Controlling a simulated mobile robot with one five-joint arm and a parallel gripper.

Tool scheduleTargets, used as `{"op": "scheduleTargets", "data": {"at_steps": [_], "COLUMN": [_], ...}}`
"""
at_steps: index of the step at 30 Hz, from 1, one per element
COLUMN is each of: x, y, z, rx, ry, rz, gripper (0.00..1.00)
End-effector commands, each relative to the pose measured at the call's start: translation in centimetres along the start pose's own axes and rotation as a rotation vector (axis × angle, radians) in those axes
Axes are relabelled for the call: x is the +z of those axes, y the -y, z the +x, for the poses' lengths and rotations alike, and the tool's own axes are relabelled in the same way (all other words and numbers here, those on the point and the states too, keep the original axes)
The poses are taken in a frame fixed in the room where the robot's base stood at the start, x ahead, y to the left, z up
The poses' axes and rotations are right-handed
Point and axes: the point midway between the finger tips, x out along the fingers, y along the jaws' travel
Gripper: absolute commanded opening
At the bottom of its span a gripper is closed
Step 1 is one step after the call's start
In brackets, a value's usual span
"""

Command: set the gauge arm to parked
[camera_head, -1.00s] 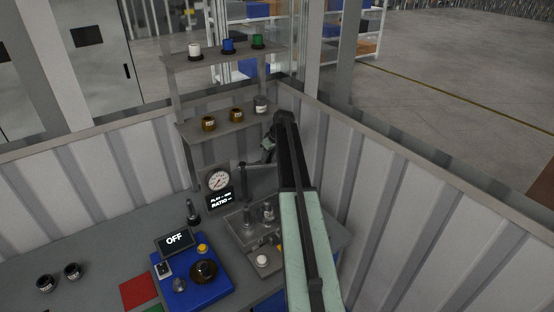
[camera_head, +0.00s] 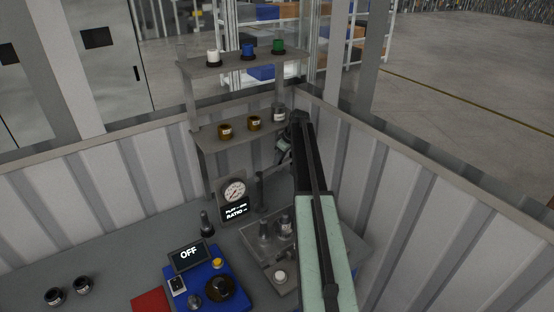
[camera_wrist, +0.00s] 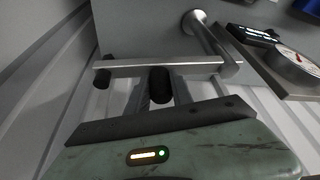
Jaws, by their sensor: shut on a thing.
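The gauge arm (camera_wrist: 178,67) is a flat metal bar in the wrist view, joined at its right end to a round post (camera_wrist: 210,42). My gripper (camera_wrist: 130,80) has its dark fingertips at the bar's left part and is shut on it. In the head view my gripper (camera_head: 284,152) is at the back right of the bench, under the lower shelf. The post (camera_head: 261,190) stands left of it there, and the bar is small and partly hidden. The dial gauge (camera_head: 234,191) is left of the post, above a display reading RATIO (camera_head: 235,212); it also shows in the wrist view (camera_wrist: 294,62).
A shelf rack (camera_head: 205,65) with several small jars stands behind. A grey tray (camera_head: 257,253) with parts lies beneath my arm. A blue unit (camera_head: 207,287) with an OFF screen (camera_head: 189,255) is left of it. Ribbed walls enclose the bench; its left part is mostly clear.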

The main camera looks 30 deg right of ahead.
Motion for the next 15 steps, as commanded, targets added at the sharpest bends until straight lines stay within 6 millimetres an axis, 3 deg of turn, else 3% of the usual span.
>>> {"op": "scheduleTargets", "data": {"at_steps": [13, 14, 15], "x": [-1.18, -1.23, -1.25], "y": [0.23, 0.28, 0.30], "z": [0.21, 0.22, 0.23], "rx": [0.003, 0.002, 0.002], "ry": [-0.015, -0.015, -0.015], "rz": [-0.004, -0.004, -0.005], "gripper": [0.00, 0.33, 0.44]}}
